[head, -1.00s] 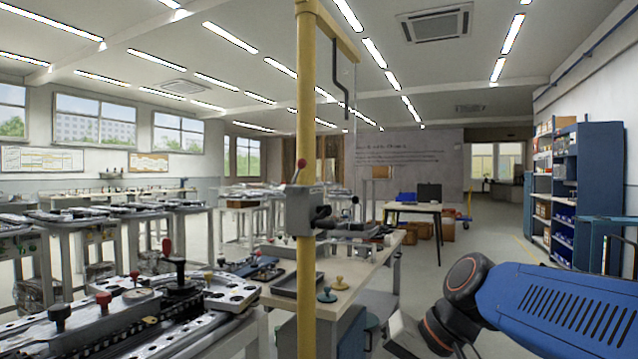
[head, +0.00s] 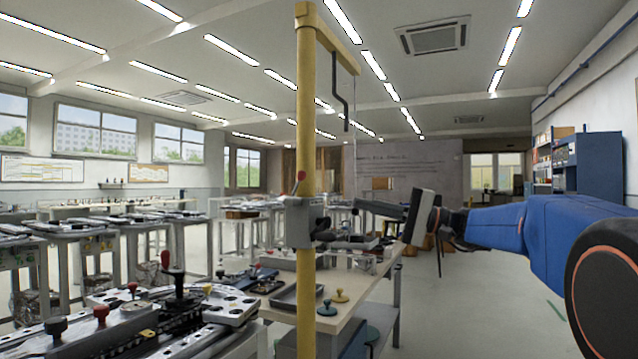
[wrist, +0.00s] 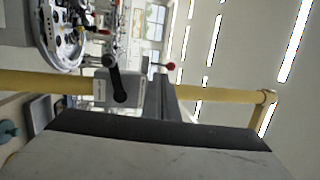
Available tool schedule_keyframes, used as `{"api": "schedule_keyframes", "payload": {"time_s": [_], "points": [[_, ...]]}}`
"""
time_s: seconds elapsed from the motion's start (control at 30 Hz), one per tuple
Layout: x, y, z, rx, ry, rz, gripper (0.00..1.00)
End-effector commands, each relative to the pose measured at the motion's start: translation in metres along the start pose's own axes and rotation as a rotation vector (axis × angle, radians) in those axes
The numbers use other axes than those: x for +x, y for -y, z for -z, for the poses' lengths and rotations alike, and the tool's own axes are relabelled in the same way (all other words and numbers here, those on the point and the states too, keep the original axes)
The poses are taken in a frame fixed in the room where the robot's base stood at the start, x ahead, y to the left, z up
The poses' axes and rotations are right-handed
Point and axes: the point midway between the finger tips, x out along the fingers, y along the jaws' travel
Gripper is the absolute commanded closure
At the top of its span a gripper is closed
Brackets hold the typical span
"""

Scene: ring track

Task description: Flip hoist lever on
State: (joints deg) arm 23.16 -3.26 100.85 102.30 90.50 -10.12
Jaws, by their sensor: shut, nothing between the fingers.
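The hoist lever, a thin rod with a red knob (head: 301,175), rises from a grey box (head: 299,222) on a yellow post (head: 305,120) in the head view. The wrist view is turned sideways. There the red knob (wrist: 170,66) sits right of the box (wrist: 102,88), which carries a dark handle (wrist: 113,72). My gripper (head: 357,204) is shut and empty, pointing left, to the right of the box and lower than the knob in the head view. In the wrist view my gripper's fingers (wrist: 164,80) end near the knob, with no contact visible.
A hook and chain (head: 345,105) hang from the post's top arm. Behind the post is a workbench (head: 345,290) with trays and small knobbed parts. Track plates with knobs (head: 130,325) fill the lower left. Open floor (head: 490,310) lies at right, before blue shelves (head: 598,165).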

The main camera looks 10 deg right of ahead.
Motion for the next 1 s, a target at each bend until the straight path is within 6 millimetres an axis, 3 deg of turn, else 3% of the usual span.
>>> {"api": "schedule_keyframes", "payload": {"time_s": [0.2,0.6,0.77,1.0], "points": [[-0.008,0.019,0.017,-0.014,-0.004,0.071,1.00],[-0.006,0.020,0.017,-0.015,-0.004,0.073,1.00],[0.007,0.021,0.016,-0.014,-0.001,0.073,1.00],[0.045,0.024,0.016,-0.015,0.000,0.074,1.00]]}}
